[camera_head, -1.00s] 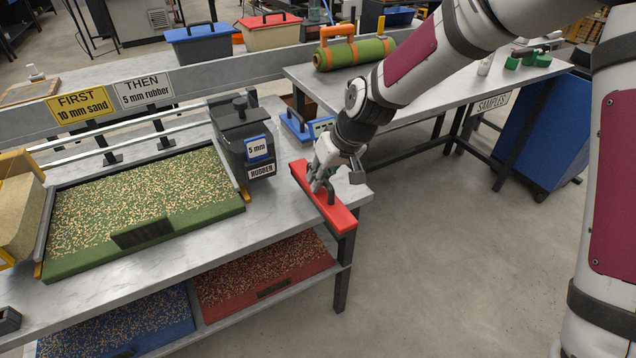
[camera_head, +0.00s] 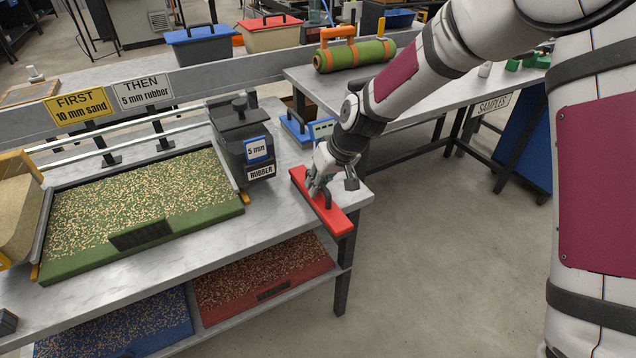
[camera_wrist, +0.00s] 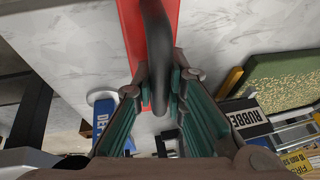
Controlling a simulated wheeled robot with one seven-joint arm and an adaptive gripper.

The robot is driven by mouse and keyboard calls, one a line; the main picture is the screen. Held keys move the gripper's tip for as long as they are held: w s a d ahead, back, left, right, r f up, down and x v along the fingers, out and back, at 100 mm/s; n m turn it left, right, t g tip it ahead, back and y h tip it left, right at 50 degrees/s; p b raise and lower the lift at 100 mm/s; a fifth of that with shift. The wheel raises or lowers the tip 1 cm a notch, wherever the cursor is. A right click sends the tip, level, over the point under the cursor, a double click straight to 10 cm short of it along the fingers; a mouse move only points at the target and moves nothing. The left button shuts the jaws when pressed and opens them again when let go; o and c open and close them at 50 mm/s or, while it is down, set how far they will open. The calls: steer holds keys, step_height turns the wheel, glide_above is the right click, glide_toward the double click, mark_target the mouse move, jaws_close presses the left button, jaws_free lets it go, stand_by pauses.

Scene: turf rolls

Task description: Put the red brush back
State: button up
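The red brush (camera_head: 338,219) lies on the front right corner of the grey bench, its long red body running along the right end. A dark arched handle stands on it. My gripper (camera_head: 318,190) is down at the brush. In the wrist view my gripper (camera_wrist: 158,88) has one finger on each side of the dark handle (camera_wrist: 156,50), with the red body (camera_wrist: 130,25) beyond. The fingers look open, with narrow gaps beside the handle; firm contact does not show.
A black rubber hopper (camera_head: 240,140) stands left of the brush, and a blue tool (camera_head: 297,128) lies behind it. The green turf tray (camera_head: 140,205) fills the bench's left. A second table (camera_head: 420,105) bears a green roll (camera_head: 355,54). Floor at right is clear.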

steer(key=o, duration=0.3)
steer(key=shift+r, duration=0.1)
steer(key=shift+d+r, duration=0.1)
steer(key=shift+r, duration=0.25)
steer(key=p+v, duration=0.1)
steer(key=v, duration=1)
steer(key=shift+s+d+r+p, duration=0.1)
steer(key=shift+d+r+p, duration=0.1)
steer(key=shift+p, duration=0.2)
steer(key=s+d+r+m+h, duration=0.2)
steer(key=s+d+r, duration=0.3)
steer(key=s+d, duration=0.3)
steer(key=s+d+r+m+h, duration=0.1)
steer(key=s+d+r+h, duration=0.1)
steer(key=s+d+r, duration=0.6)
steer(key=s+d+m, duration=0.1)
steer(key=s, duration=0.5)
steer(key=s+d+f+m, duration=0.1)
steer(key=s, duration=0.5)
steer(key=s+d+f+m, duration=0.1)
steer(key=s+d, duration=0.1)
steer(key=s, duration=0.5)
steer(key=shift+s+f, duration=0.1)
steer(key=shift+f, duration=0.05)
